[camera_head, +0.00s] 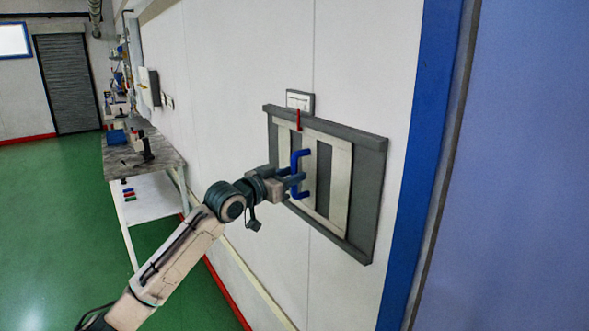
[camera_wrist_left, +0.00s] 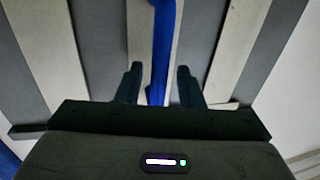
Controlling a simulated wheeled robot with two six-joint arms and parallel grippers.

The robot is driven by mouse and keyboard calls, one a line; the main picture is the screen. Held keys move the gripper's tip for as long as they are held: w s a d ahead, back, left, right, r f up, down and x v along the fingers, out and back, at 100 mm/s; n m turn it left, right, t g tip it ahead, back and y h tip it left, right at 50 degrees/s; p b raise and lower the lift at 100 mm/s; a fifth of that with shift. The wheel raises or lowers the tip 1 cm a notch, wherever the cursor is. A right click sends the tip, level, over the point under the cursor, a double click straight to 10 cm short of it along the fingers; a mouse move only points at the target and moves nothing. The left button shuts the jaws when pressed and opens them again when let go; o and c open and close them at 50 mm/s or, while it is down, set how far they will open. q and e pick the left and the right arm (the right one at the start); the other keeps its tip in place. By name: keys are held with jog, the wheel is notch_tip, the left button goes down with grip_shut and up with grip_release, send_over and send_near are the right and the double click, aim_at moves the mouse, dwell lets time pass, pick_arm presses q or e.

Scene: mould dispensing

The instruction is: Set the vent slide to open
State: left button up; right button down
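The vent is a grey framed unit (camera_head: 368,215) on the white wall, with a cream slatted slide (camera_head: 340,185) and dark grey strips between the slats. A blue bracket handle (camera_head: 296,162) stands out from the slide; it also shows in the left wrist view (camera_wrist_left: 162,35). My left gripper (camera_head: 299,180) is at the handle. In the left wrist view its two fingers (camera_wrist_left: 159,75) stand apart, one on each side of the handle, with a gap visible on both sides. My right gripper is not in view.
A red marker (camera_head: 299,119) stands at the vent's top edge, below a small label plate (camera_head: 300,100). A blue post (camera_head: 418,150) is to the right. A workbench (camera_head: 145,157) with several items stands along the wall at left. The green floor (camera_head: 60,220) is clear.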

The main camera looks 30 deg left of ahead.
pick_arm(q)
jog(key=shift+w+d, duration=0.2)
jog(key=shift+w, duration=0.55)
grip_shut()
jog(key=w+a+b, duration=0.1)
jog(key=w+a, duration=0.1)
jog(key=a, duration=0.3)
jog(key=shift+w+a+r+b, duration=0.15)
jog(key=shift+a+r+b, duration=0.05)
jog(key=shift+a+b, duration=0.2)
grip_release()
jog(key=shift+a+f, duration=0.1)
jog(key=shift+w+a+f, duration=0.1)
jog(key=shift+w, duration=0.05)
